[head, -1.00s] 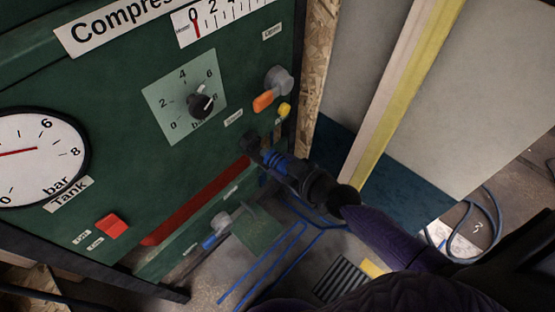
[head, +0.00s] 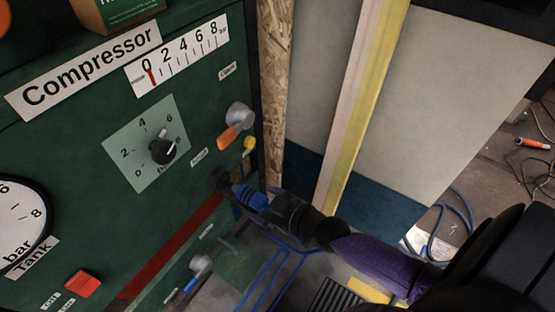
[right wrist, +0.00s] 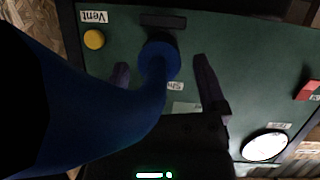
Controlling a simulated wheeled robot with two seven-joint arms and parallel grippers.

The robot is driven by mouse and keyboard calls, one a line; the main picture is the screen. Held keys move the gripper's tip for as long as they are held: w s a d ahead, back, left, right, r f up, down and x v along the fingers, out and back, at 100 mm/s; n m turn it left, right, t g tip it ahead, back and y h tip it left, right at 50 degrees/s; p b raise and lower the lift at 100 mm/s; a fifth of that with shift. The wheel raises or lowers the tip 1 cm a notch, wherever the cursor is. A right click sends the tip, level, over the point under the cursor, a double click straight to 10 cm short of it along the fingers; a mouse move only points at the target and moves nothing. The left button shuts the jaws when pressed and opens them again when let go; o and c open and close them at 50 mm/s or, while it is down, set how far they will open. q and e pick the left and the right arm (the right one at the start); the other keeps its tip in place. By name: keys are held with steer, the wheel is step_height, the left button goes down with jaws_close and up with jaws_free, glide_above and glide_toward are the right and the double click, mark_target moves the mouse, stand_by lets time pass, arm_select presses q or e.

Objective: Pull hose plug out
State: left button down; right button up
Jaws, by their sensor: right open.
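My right gripper (right wrist: 161,66) is open, with one dark finger on each side of the plug and gaps visible. In the head view my right gripper (head: 252,197) is beside the dark socket (head: 220,180), with blue between its fingers. How deep the plug sits is hidden. My left gripper is out of view.
The green panel carries an orange-handled valve (head: 230,136), a yellow button (head: 250,143), a black knob (head: 163,151) and a red switch (head: 82,284). A blue-handled valve (head: 200,265) is low down. A chipboard edge (head: 275,90) and yellow strip (head: 365,110) stand to the right.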

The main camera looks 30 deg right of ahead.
arm_select(q)
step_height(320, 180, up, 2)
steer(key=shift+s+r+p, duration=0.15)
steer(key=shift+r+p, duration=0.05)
steer(key=shift+p, duration=0.75)
arm_select(e)
steer(key=v, duration=0.7)
steer(key=shift+s+r, duration=0.15)
steer(key=shift+s, duration=0.1)
steer(key=s+d+f+m+g+h+p, duration=0.2)
steer(key=s+d+f+g+h+p, duration=0.25)
steer(key=s+f, duration=0.7)
arm_select(q)
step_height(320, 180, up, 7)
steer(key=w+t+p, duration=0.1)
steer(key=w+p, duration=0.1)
steer(key=p, duration=0.1)
arm_select(e)
steer(key=s+a+f+g, duration=0.1)
steer(key=s+f+g, duration=0.2)
steer(key=s, duration=0.8)
steer(key=s+a+f+m+g, duration=0.1)
steer(key=s+a+f+g, duration=0.1)
steer(key=s+g, duration=0.4)
steer(key=s+f, duration=0.1)
steer(key=s, duration=0.3)
steer(key=shift+s, duration=0.35)
